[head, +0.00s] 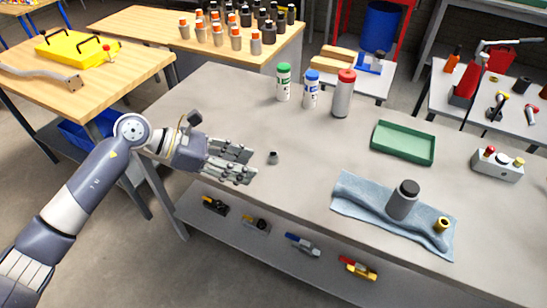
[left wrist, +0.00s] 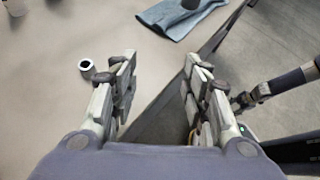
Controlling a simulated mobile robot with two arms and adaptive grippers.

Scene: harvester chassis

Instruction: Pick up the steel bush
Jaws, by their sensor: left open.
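The steel bush (head: 273,157) is a small grey ring-shaped cylinder standing upright on the grey workbench top (head: 330,147), near its front left edge. In the left wrist view the bush (left wrist: 86,66) shows its dark hole and lies outside the jaws, left of the left finger. My left gripper (head: 252,167) is open and empty, just left of the bush and apart from it. In the left wrist view the gap between the fingers (left wrist: 159,62) lies over the bench edge and floor.
A blue cloth (head: 350,193) holds a dark-capped grey cylinder (head: 402,202) and a brass bush (head: 441,225). A green tray (head: 403,142), a grey block (head: 497,164) and three capped containers (head: 311,92) stand farther back. The bench around the bush is clear.

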